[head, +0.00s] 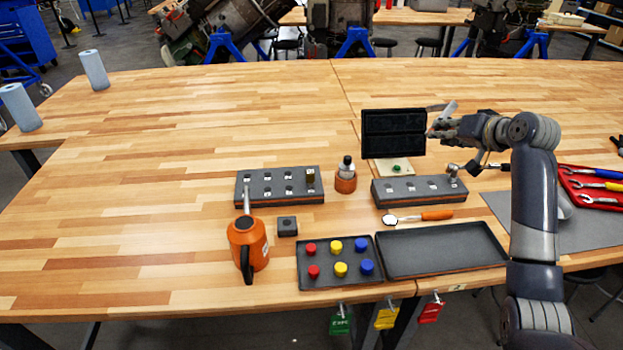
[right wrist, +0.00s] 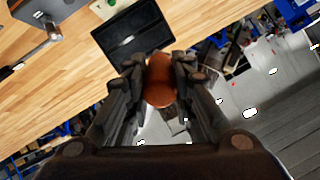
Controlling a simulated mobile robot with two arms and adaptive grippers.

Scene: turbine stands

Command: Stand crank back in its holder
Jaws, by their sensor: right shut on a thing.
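A pale grey part sticks up beside the fingers in the head view. I cannot tell for certain that this is the crank; the fingers hide much of it. A grey block with slots (head: 420,190) stands below the gripper, with a metal piece (head: 452,172) upright at its right end. I cannot tell which thing is the crank's holder. My left gripper is not in view.
Wrenches lie in a red tray (head: 575,185) at right. The bench's left side is mostly clear.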

